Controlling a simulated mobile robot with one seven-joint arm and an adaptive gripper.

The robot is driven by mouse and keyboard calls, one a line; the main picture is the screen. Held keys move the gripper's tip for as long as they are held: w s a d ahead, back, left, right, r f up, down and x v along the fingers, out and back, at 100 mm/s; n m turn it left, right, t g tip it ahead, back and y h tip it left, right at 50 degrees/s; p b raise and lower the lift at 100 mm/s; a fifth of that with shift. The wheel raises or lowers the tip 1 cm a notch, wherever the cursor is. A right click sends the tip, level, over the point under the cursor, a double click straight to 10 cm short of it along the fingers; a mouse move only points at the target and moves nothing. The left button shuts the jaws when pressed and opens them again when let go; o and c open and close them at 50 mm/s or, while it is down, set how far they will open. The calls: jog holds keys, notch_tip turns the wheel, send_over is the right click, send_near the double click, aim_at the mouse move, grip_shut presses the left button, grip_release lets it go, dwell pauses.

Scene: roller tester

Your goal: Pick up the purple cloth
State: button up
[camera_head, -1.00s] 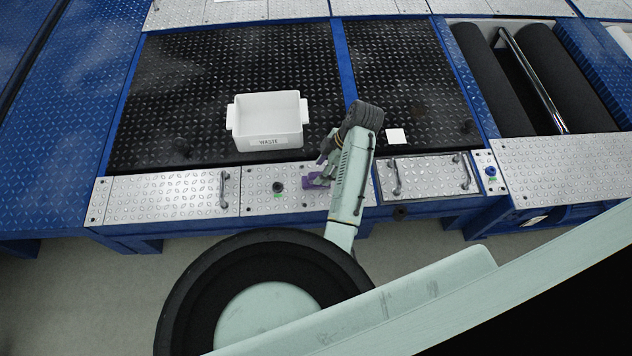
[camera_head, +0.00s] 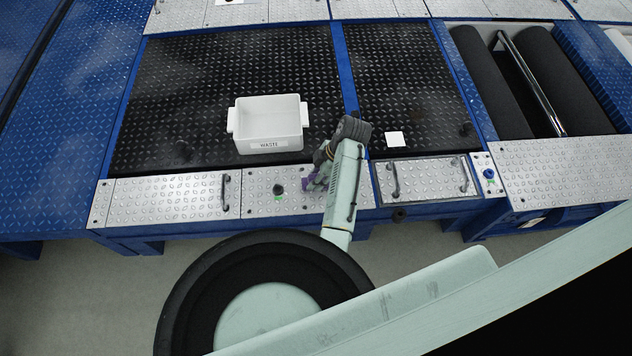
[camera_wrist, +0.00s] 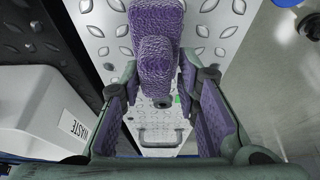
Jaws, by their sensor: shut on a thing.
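The purple cloth (camera_wrist: 155,52) is bunched and textured, pinched between the fingertips of my gripper (camera_wrist: 157,78) in the wrist view. One part of it hangs or extends beyond the fingers, over the silver tread plate. In the head view my gripper (camera_head: 317,176) is small and partly hidden by my arm, with a bit of the purple cloth (camera_head: 307,182) showing at its left. The cloth appears slightly above the plate, but the exact gap is hard to tell. The inner finger pads are also purple.
A white bin labelled WASTE (camera_head: 268,146) stands on the black tread plate left of my gripper; its side shows in the wrist view (camera_wrist: 35,110). A small white square (camera_head: 394,139) lies to the right. Plate handles (camera_head: 395,180) and a dark knob (camera_head: 278,189) stick up nearby.

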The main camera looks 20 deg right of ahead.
aim_at(311, 178)
grip_shut()
jog(key=shift+r, duration=0.1)
jog(key=shift+r, duration=0.55)
notch_tip(311, 178, up, 2)
jog(key=shift+r+b, duration=0.15)
jog(key=shift+b, duration=0.4)
jog(key=s+a+p, duration=0.1)
jog(key=s+a, duration=0.3)
jog(key=s, duration=0.3)
jog(key=s+a+r+p, duration=0.1)
jog(key=s+a+p, duration=0.1)
jog(key=s, duration=0.5)
jog(key=shift+a+r, duration=0.25)
jog(key=shift+a, duration=0.65)
